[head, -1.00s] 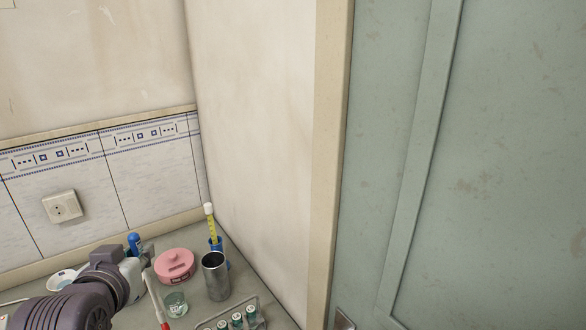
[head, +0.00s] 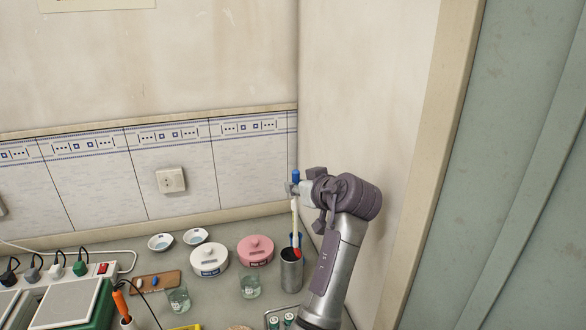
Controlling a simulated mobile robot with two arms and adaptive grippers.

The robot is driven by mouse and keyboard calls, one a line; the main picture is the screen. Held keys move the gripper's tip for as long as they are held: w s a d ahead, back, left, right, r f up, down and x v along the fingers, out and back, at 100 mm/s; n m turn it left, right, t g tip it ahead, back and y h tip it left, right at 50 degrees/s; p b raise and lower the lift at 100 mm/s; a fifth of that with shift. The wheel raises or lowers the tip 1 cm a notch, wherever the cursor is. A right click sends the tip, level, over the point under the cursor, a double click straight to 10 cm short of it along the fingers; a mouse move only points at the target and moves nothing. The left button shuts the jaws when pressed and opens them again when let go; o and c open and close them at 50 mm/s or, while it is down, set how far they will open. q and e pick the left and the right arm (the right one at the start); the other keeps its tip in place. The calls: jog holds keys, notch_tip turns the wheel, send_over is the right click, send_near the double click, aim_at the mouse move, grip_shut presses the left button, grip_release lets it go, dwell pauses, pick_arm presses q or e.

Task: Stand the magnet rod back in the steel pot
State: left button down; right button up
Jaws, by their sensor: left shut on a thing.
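The magnet rod (head: 294,214) is held nearly upright, with a blue top end, a white shaft and a red lower end. My left gripper (head: 295,188) is shut on its upper part, below the blue end. The open-topped steel pot (head: 291,273) stands on the bench directly below the gripper. The rod's red end overlaps the pot's mouth; I cannot tell how far it is inside. My left forearm rises just right of the pot. My right gripper is not in view.
A blue holder (head: 300,239) stands close behind the pot. A rack with vials (head: 281,321) is in front. The wall rises close on the right.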

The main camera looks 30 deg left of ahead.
aim_at(298, 174)
pick_arm(q)
jog(key=shift+w+a+r+n+g+y, duration=0.1)
jog(key=shift+a+r+n+g+y, duration=0.15)
jog(key=shift+r+n+g, duration=0.25)
jog(key=shift+w+a+r+n+g+y, duration=0.15)
jog(key=shift+a+r+n+g, duration=0.25)
jog(key=shift+r, duration=0.2)
jog(key=shift+a+r+g, duration=0.1)
jog(key=shift+r+g, duration=0.1)
jog(key=shift+g, duration=0.1)
jog(key=shift+s+f, duration=0.1)
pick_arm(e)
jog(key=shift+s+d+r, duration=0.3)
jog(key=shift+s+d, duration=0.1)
pick_arm(q)
jog(key=shift+f, duration=0.1)
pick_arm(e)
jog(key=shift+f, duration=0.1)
pick_arm(q)
notch_tip(298, 174, down, 4)
jog(key=shift+r+b, duration=0.2)
jog(key=shift+b, duration=0.9)
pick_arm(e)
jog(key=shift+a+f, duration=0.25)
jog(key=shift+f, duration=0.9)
pick_arm(q)
jog(key=shift+f+b, duration=0.3)
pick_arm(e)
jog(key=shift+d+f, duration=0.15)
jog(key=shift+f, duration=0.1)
